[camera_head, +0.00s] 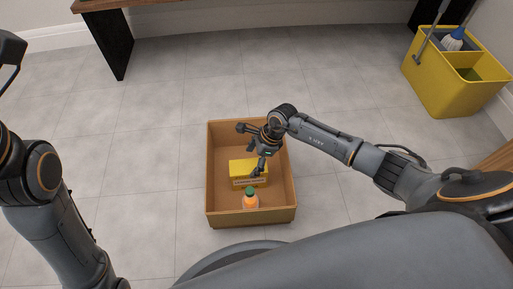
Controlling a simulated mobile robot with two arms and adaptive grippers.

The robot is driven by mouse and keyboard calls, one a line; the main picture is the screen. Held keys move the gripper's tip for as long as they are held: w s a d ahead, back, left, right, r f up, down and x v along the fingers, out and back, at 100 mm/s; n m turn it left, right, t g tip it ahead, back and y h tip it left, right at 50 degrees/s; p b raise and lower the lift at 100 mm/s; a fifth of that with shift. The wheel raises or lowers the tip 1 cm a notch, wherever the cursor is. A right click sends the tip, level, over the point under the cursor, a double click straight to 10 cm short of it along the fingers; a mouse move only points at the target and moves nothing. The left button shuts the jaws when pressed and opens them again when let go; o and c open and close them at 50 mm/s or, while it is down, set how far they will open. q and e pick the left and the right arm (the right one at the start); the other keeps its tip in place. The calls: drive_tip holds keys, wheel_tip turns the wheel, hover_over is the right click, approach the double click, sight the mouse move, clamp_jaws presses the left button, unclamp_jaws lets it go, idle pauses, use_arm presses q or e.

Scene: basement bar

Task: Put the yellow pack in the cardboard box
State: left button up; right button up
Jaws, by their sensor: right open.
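The yellow pack (240,168) lies inside the open cardboard box (212,190), near its middle. The box stands on the tiled floor in front of me. My right gripper (248,150) is open over the box, just above the pack; one finger overlaps the pack's right end, and I cannot tell whether it touches. Part of the pack is hidden behind that finger. My left arm comes in at the left edge, and its gripper does not show clearly.
An orange bottle with a green cap (250,200) stands in the box, in front of the pack. A yellow mop bucket (440,85) stands at the back right. A wooden table (115,45) with dark legs is at the back. The floor left of the box is clear.

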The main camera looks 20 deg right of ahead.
drive_tip(key=shift+p+v, duration=0.75)
drive_tip(key=shift+v, duration=1.2)
